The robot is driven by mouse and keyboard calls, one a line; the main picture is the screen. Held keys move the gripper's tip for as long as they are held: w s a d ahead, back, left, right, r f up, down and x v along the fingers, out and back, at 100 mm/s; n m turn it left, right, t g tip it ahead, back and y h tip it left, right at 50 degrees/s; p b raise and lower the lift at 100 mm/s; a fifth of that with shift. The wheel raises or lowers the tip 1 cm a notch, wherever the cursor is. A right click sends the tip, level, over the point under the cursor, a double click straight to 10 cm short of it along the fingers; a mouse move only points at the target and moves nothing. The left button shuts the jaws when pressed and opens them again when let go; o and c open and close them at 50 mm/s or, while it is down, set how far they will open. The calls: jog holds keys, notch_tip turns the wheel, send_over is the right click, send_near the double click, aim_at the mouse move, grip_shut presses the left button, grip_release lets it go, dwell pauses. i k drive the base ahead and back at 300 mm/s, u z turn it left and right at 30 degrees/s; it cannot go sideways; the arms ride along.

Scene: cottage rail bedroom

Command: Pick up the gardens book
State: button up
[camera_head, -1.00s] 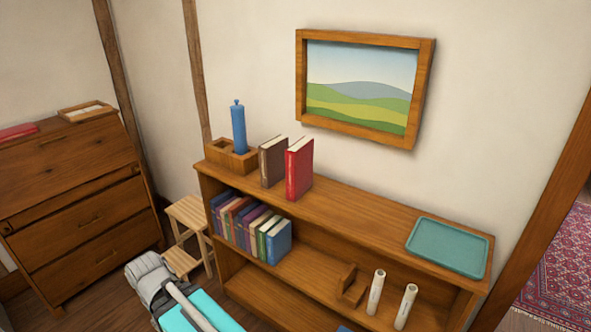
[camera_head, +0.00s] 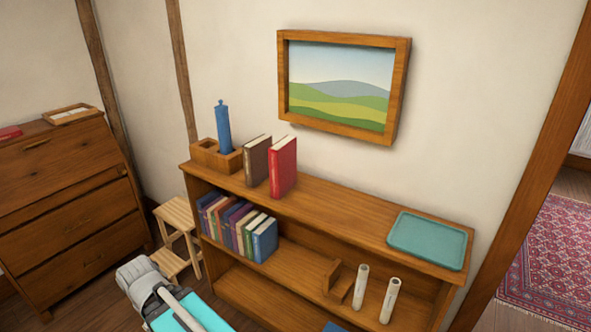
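Two books stand upright on top of the wooden bookshelf (camera_head: 340,203): a brown book (camera_head: 257,160) and a red book (camera_head: 283,166) to its right. A row of several upright books (camera_head: 226,220) in mixed colours fills the left of the shelf below, ending in a blue book (camera_head: 264,240). A bit of another blue thing (camera_head: 334,327) shows at the bottom edge, mostly cut off. No titles are legible, so I cannot tell which is the gardens book. Part of my arm shows at the lower left; my gripper is not in view.
A wooden holder (camera_head: 207,156) with a blue bottle-like object (camera_head: 223,128) stands at the top left end. A teal tray (camera_head: 428,240) lies at the right end. Two white cylinders (camera_head: 361,287) and a wooden bookend (camera_head: 338,281) stand below. A stool (camera_head: 176,222) and dresser (camera_head: 62,205) are left.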

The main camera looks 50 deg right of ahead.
aim_at(283, 154)
jog(key=z, duration=0.05)
jog(key=k, duration=1.1)
jog(key=z, duration=1)
jog(key=i, duration=1)
